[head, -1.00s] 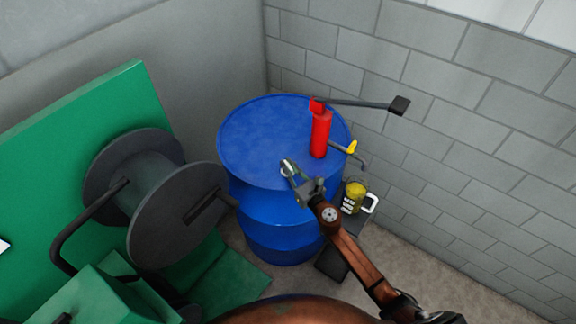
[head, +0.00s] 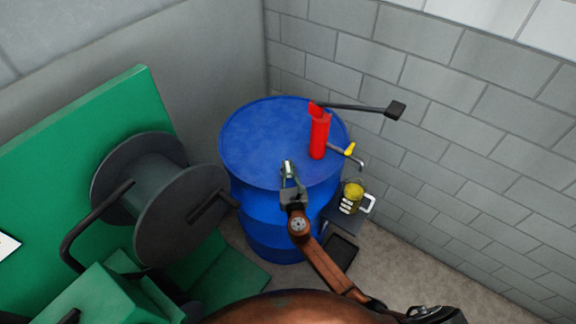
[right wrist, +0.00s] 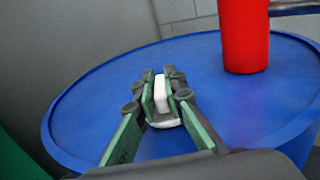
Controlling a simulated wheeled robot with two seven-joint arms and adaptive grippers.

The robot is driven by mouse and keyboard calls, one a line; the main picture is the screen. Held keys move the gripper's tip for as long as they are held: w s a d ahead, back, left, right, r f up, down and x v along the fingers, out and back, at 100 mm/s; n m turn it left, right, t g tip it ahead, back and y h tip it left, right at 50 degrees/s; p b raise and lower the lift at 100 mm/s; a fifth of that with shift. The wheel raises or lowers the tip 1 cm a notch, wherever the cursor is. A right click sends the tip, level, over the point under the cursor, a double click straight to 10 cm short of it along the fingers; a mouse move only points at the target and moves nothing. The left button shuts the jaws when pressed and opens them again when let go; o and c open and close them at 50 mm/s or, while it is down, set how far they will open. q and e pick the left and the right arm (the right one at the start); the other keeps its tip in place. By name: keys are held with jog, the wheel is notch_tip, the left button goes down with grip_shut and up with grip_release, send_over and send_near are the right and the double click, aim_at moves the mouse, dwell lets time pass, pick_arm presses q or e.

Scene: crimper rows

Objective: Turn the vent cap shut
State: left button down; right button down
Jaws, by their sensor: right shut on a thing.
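The vent cap (right wrist: 161,93) is small and white with an upright wing on a round base, on the top of the blue drum (head: 262,128) near its front edge. My right gripper (head: 288,170) reaches the cap from the front. In the right wrist view, the green-padded fingers of my right gripper (right wrist: 161,84) are shut on the wing, one on each side. The fingers hide part of the cap, and any marking of its turn does not show. My left gripper is not in view.
A red pump (head: 319,136) with a long dark lever (head: 360,107) stands on the drum, right of the cap. A jug with yellow contents (head: 353,196) sits beside the drum. A grey reel (head: 180,215) and green panel (head: 90,140) stand left; block walls are behind.

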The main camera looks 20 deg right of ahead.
jog(key=m+h, duration=0.2)
jog(key=h, duration=0.1)
jog(key=shift+a+g, duration=0.2)
jog(key=shift+g, duration=0.1)
jog(key=m+g+h, duration=0.1)
jog(key=h, duration=0.1)
jog(key=shift+w+m+h+b, duration=0.1)
jog(key=shift+m+h+b, duration=0.2)
jog(key=shift+m, duration=0.1)
jog(key=m+g+h+b, duration=0.1)
jog(key=m+g+h, duration=0.1)
jog(key=m+h, duration=0.1)
jog(key=shift+f+g+h+b, duration=0.15)
jog(key=shift+g+h+b, duration=0.25)
jog(key=shift+d+m+g+h+b, duration=0.15)
jog(key=shift+m+g+h+b, duration=0.55)
jog(key=shift+m+g+h, duration=0.4)
jog(key=c, duration=2)
grip_release()
